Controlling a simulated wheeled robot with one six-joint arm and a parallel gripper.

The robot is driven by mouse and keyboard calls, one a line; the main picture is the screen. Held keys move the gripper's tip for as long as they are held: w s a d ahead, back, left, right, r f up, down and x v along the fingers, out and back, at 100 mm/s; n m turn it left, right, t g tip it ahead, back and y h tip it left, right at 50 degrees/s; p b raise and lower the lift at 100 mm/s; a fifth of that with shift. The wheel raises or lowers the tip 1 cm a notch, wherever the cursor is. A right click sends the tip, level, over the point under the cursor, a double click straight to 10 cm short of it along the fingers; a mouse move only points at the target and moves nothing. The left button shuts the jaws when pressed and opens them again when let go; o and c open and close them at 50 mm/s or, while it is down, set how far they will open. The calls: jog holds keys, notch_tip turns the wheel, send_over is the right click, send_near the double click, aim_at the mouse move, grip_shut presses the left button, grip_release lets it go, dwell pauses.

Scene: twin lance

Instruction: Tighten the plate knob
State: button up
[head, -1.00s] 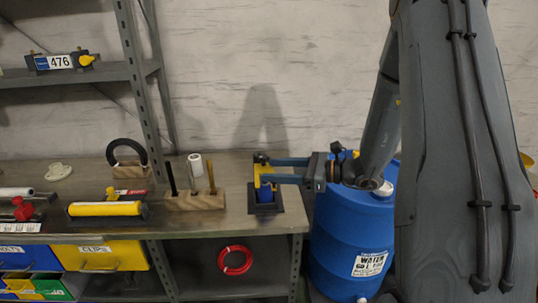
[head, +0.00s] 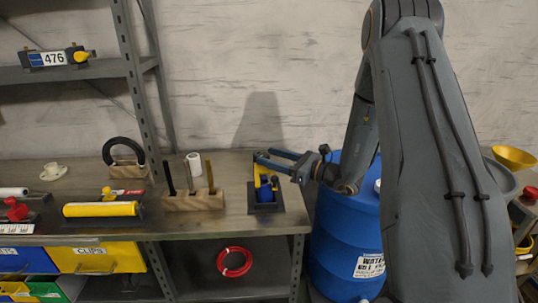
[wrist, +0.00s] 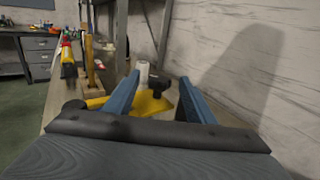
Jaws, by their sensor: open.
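A plate marked 476 (head: 47,59) sits on the upper shelf at the left in the head view, with a yellow knob (head: 81,56) at its right end. My gripper (head: 262,158) is far to the right of it, over the bench's right end. Its blue fingers are apart and hold nothing that I can see. They are at a yellow and blue device (head: 265,189) on a dark base. In the wrist view a yellow part with a black knob (wrist: 160,85) shows between and beyond the fingertips (wrist: 158,92). I cannot tell if they touch it.
A wooden block (head: 194,201) with upright tools stands left of the device. A yellow roller (head: 100,209) lies further left. A blue barrel (head: 340,225) stands beside the bench's right end. A grey shelf post (head: 133,90) rises between plate and gripper.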

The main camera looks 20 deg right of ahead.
jog(key=shift+w+a, duration=0.4)
jog(key=shift+a, duration=0.05)
jog(key=c, duration=1)
jog(key=shift+a+m+t+h, duration=0.1)
jog(key=shift+m+t+h, duration=0.7)
jog(key=shift+h, duration=0.2)
jog(key=shift+c, duration=0.2)
jog(key=o, duration=1)
jog(key=shift+o, duration=0.2)
jog(key=shift+s, duration=0.15)
